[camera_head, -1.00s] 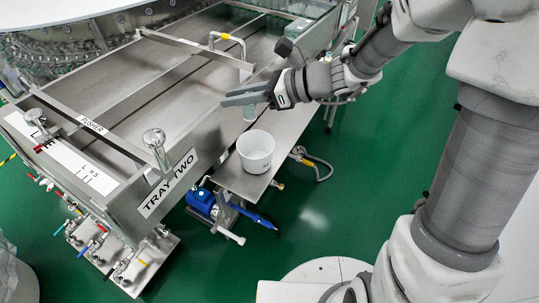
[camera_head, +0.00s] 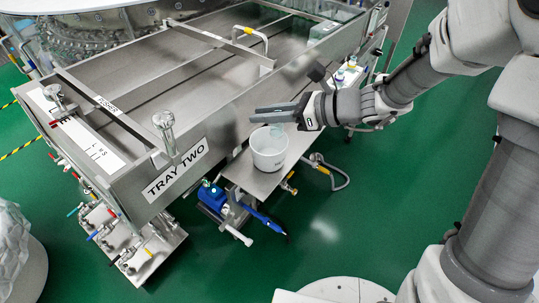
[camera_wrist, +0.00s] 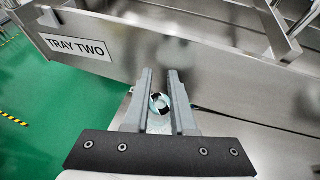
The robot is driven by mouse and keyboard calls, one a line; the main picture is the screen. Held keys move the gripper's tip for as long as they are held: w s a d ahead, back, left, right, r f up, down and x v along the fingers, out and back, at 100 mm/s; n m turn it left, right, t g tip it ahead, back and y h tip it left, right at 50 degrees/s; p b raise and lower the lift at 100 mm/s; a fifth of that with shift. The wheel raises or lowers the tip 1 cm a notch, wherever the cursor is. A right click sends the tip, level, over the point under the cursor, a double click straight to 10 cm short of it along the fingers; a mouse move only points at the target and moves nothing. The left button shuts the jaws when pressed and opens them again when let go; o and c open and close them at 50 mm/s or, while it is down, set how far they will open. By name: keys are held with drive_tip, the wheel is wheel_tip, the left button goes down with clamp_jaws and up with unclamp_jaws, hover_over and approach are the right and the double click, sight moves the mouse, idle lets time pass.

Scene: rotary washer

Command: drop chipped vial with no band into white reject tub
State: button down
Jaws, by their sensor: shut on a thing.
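The white reject tub (camera_head: 268,158) stands upright on the steel side shelf in the head view. My gripper (camera_head: 254,113) is level, right at the tub's rim and over its opening in the picture. In the wrist view my gripper (camera_wrist: 160,75) is shut on a clear, pale bluish vial (camera_wrist: 158,104), seen from its round open end between the fingers. A faint bit of the vial (camera_head: 276,131) shows below the fingers in the head view, against the tub's inside. The chip and any band are too small to tell.
The steel tray marked TRAY TWO (camera_head: 175,172) lies left of the shelf (camera_head: 240,172), its wall close to the tub. Small capped bottles (camera_head: 340,76) stand farther back on the shelf. A blue pump (camera_head: 212,194) sits below.

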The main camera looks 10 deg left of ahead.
drive_tip(key=shift+f+b, duration=1.15)
drive_tip(key=shift+f, duration=0.6)
drive_tip(key=c, duration=0.7)
unclamp_jaws()
drive_tip(key=shift+o, duration=0.2)
drive_tip(key=shift+r, duration=0.1)
drive_tip(key=p+v, duration=0.1)
drive_tip(key=v, duration=1.6)
drive_tip(key=shift+d+r, duration=0.15)
drive_tip(key=shift+d, duration=0.05)
drive_tip(key=s+d+r+n+t+h, duration=0.4)
drive_tip(key=s+d+n+h, duration=0.6)
drive_tip(key=n, duration=1)
drive_tip(key=s+h, duration=0.3)
drive_tip(key=shift+h, duration=0.3)
